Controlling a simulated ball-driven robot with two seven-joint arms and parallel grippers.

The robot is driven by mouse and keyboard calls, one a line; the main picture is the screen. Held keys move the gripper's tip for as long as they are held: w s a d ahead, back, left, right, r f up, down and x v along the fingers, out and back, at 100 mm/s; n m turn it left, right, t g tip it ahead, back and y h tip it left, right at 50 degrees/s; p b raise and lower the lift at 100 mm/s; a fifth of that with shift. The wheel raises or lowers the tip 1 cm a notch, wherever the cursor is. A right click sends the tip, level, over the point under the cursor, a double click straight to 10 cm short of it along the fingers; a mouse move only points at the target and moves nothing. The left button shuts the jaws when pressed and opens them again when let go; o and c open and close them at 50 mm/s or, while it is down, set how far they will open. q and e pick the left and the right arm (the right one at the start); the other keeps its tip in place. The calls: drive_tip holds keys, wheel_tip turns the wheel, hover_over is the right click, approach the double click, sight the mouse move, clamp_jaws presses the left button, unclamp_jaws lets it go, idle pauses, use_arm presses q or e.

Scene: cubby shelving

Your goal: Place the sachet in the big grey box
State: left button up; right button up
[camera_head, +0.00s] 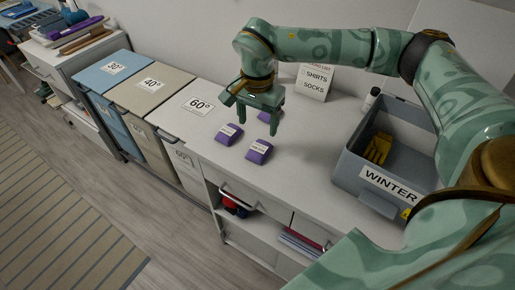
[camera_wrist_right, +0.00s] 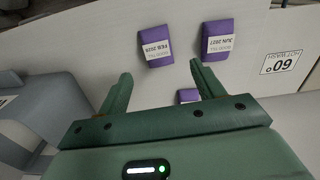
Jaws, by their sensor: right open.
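Three purple sachets with white labels lie on the white counter: one at the left (camera_head: 229,134), one nearer the front (camera_head: 259,151), one behind by my fingers (camera_head: 265,117). The right wrist view shows one labelled FEB 2026 (camera_wrist_right: 157,45), one labelled JUN 2027 (camera_wrist_right: 217,40), and a third partly hidden by a finger (camera_wrist_right: 187,96). My right gripper (camera_head: 257,117) is open, empty and pointing down above the sachets; its spread fingers also show in the wrist view (camera_wrist_right: 161,71). The big grey box (camera_head: 352,171), labelled WINTER, stands at the right with a yellow glove (camera_head: 378,148) inside. My left gripper is out of view.
A small bottle (camera_head: 371,98) is behind the box. Hampers marked 30°, 40° and 60° (camera_head: 197,105) line the left. The counter between sachets and box is clear.

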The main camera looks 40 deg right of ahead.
sight(260, 147)
wheel_tip(260, 147, down, 3)
drive_tip(key=shift+w+d+f, duration=0.1)
drive_tip(key=shift+d+f, duration=0.05)
drive_tip(key=shift+f, duration=0.05)
drive_tip(key=shift+f+b, duration=0.4)
drive_tip(key=f, duration=0.1)
drive_tip(key=f+b, duration=0.1)
drive_tip(key=f, duration=0.2)
drive_tip(key=shift+s+f+b, duration=0.3)
drive_tip(key=shift+f+b, duration=0.1)
drive_tip(key=shift+c, duration=0.9)
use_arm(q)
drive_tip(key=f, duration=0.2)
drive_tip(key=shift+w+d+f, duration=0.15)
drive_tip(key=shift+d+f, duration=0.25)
use_arm(e)
drive_tip(key=c, duration=0.9)
